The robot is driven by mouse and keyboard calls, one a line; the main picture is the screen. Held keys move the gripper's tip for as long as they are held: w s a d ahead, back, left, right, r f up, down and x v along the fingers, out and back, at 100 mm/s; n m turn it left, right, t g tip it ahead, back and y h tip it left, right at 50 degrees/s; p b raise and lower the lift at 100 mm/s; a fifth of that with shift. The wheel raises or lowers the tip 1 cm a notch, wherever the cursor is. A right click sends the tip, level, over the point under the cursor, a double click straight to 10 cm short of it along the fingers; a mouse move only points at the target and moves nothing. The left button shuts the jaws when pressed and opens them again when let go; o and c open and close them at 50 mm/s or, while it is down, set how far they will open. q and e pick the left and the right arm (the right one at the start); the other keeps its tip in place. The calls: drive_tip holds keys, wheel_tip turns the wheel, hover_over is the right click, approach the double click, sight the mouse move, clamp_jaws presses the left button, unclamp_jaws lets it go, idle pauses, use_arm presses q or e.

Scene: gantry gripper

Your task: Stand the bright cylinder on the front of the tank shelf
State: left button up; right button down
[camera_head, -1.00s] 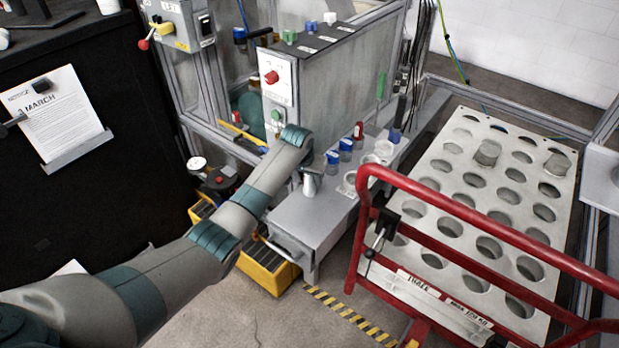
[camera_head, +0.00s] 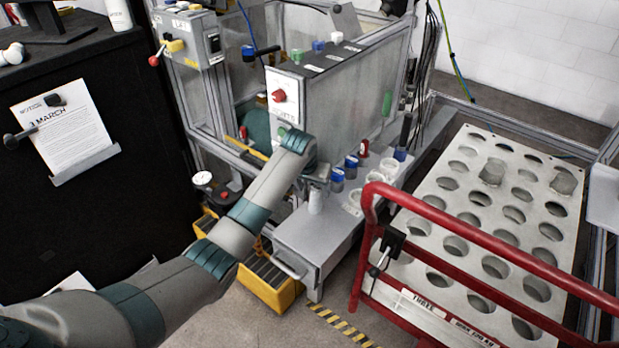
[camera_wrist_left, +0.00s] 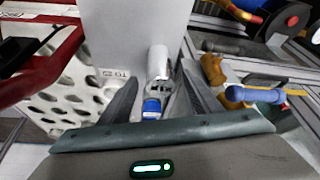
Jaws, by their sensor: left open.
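The bright cylinder (camera_head: 316,202), silvery and shiny, stands upright on the front part of the grey tank shelf (camera_head: 302,238) in the head view. My left gripper (camera_head: 317,178) comes down from above, right over the cylinder's top; its fingers are small and partly hidden there. In the wrist view the cylinder (camera_wrist_left: 158,64) shows beyond and between the two open fingers of my left gripper (camera_wrist_left: 158,88), with a gap on each side. A blue cap (camera_wrist_left: 151,108) also shows between the fingers. My right gripper is out of view.
Blue-capped containers (camera_head: 337,180) and white cups (camera_head: 388,170) stand on the shelf behind the cylinder. A red rail (camera_head: 470,235) and a perforated plate (camera_head: 440,192) lie to the right. A yellow bin (camera_head: 272,290) is below the shelf on the left.

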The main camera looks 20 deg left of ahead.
use_arm(q)
drive_tip(key=v, duration=0.7)
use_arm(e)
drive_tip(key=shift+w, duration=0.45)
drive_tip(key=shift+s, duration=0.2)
